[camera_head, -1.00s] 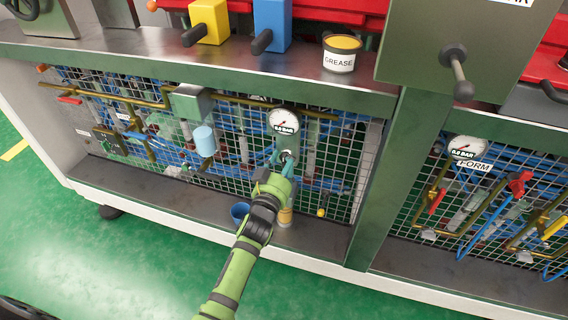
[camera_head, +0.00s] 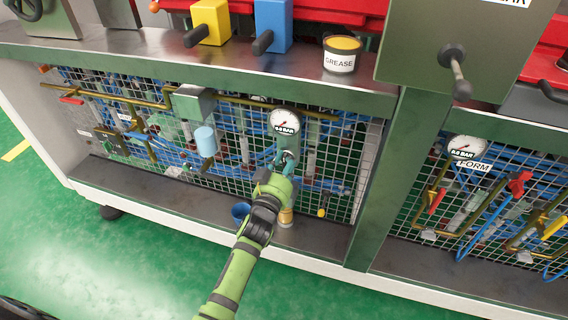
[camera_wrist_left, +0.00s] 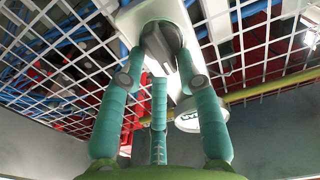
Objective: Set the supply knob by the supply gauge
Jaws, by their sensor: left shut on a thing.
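The supply gauge (camera_head: 284,122) is a round white dial with a small "BAR" readout below it, whose digits are too small to read surely. Below it, my left gripper (camera_head: 284,160) reaches the panel from the front. In the left wrist view, the supply knob (camera_wrist_left: 161,42) is a dark grey knob on a pale block. The teal fingers of my left gripper (camera_wrist_left: 160,65) are shut around it. In the head view, the fingers mostly hide the knob. The white disc of a gauge (camera_wrist_left: 188,122) shows partly behind a finger. My right gripper is not in view.
White wire mesh (camera_head: 345,150) with pipes behind surrounds the knob. A light blue cup (camera_head: 205,141) hangs at the left. A blue cup (camera_head: 240,211) stands on the lower ledge beside my arm. Another gauge (camera_head: 467,147), near a FORM label, is at the right.

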